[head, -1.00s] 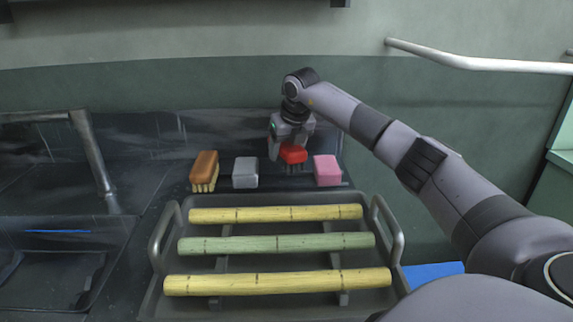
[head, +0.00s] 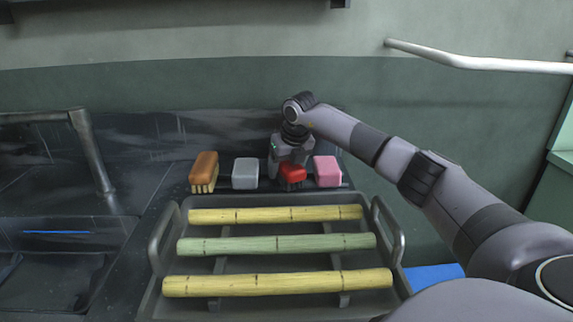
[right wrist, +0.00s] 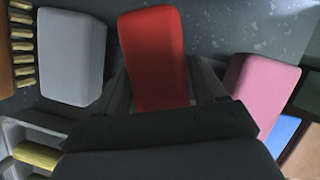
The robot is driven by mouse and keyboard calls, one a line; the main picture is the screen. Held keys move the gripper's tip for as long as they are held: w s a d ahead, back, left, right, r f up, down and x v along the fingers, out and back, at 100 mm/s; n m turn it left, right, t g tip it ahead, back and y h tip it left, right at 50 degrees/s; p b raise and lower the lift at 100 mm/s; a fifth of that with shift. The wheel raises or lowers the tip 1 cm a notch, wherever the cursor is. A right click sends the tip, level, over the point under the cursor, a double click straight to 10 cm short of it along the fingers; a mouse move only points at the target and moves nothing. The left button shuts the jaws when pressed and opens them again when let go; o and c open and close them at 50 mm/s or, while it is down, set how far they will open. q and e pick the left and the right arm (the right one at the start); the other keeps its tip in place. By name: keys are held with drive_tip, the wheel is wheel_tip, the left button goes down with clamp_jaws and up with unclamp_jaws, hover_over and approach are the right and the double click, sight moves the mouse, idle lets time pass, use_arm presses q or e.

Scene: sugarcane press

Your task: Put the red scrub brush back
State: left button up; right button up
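The red scrub brush (head: 292,175) is down at the ledge behind the tray, in the gap between a grey block (head: 245,173) and a pink block (head: 327,171). My right gripper (head: 291,161) is above it, shut on the red brush, with one finger on each side. In the right wrist view the red brush (right wrist: 153,58) lies between the dark fingers, with the grey block to its left and the pink block to its right. The brush's underside is hard to see, so full contact with the ledge is unclear. My left gripper is not in view.
An orange-brown brush (head: 203,171) with yellow bristles stands at the left end of the row. In front is a dark tray (head: 361,217) with raised handles, holding two yellow canes and one green cane (head: 275,244). A sink with a tap (head: 93,155) is at left.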

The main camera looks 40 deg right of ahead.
drive_tip(key=shift+o, duration=0.9)
drive_tip(key=shift+r, duration=0.3)
drive_tip(key=p+v, duration=0.1)
drive_tip(key=v, duration=1.1)
drive_tip(key=shift+r, duration=0.35)
drive_tip(key=shift+r, duration=0.1)
